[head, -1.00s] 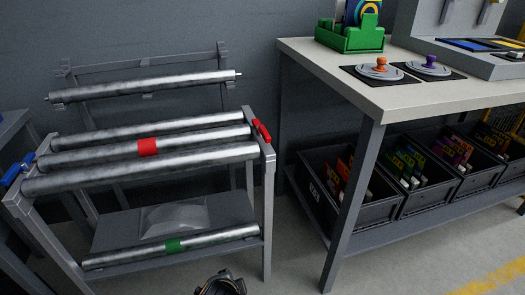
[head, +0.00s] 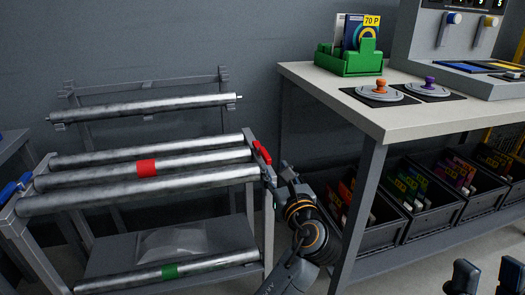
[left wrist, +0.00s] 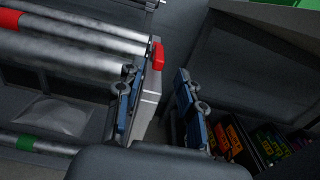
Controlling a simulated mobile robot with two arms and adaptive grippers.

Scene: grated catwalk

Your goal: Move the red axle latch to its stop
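The red axle latch (head: 262,152) sits on the right end of the roller rack, tilted along the end post. In the left wrist view the red latch (left wrist: 156,55) shows just beyond and between my fingertips. My left gripper (head: 284,174) is just right of and below the latch, close to the rack's end. Its fingers stand apart in the left wrist view (left wrist: 156,72), with nothing between their pads that I can see but the rack's end post behind. My right gripper (head: 487,278) is at the lower right, fingers apart and empty, partly cut off by the frame.
The rack holds several metal rollers, one with a red band (head: 146,167), and a lower one with a green band (head: 170,270). A blue latch (head: 14,188) is at its left end. A workbench (head: 345,98) stands right, with black bins (head: 417,225) below it.

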